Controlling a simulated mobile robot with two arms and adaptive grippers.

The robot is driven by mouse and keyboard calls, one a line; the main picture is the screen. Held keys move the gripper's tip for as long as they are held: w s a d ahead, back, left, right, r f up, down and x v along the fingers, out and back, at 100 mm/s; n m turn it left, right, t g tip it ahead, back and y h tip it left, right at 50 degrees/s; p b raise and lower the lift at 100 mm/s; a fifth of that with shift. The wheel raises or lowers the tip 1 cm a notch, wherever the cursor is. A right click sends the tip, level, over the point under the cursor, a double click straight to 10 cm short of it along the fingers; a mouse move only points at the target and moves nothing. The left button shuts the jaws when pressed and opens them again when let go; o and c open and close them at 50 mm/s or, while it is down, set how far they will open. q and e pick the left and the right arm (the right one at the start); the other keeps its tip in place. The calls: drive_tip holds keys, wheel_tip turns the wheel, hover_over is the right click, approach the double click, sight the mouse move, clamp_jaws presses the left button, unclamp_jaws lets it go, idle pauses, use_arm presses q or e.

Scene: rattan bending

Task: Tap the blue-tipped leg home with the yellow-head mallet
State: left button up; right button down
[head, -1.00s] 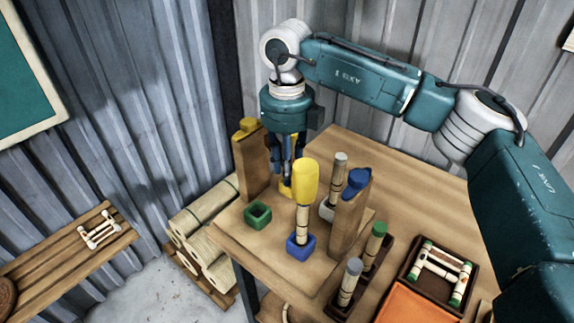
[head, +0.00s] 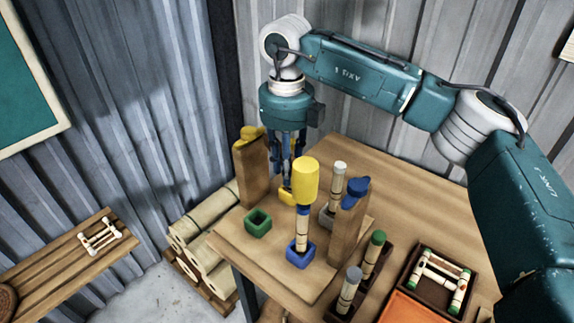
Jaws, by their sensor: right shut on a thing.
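The yellow mallet head (head: 306,182) is directly above the blue-tipped leg (head: 302,232), at the middle of the workbench. The leg stands upright in the blue socket (head: 300,254), and its blue tip shows just under the head. I cannot tell whether head and tip touch. My right gripper (head: 288,172) points down behind and left of the head. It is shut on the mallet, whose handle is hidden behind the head. My left gripper is out of view.
A green socket (head: 258,222) stands to the left. Wooden posts with a yellow top (head: 250,135) and a blue top (head: 355,190) flank the work area. A pale-tipped leg (head: 338,180) stands behind; a rack at right holds green-tipped (head: 373,255) and grey-tipped (head: 348,290) legs.

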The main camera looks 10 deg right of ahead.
wheel_tip(320, 180, down, 4)
drive_tip(key=b, duration=0.2)
drive_tip(key=shift+s+r+b, duration=0.1)
drive_tip(key=shift+r+b, duration=0.15)
drive_tip(key=shift+b, duration=0.05)
drive_tip(key=shift+r+p, duration=0.9)
drive_tip(key=shift+r, duration=0.9)
drive_tip(key=shift+r, duration=0.1)
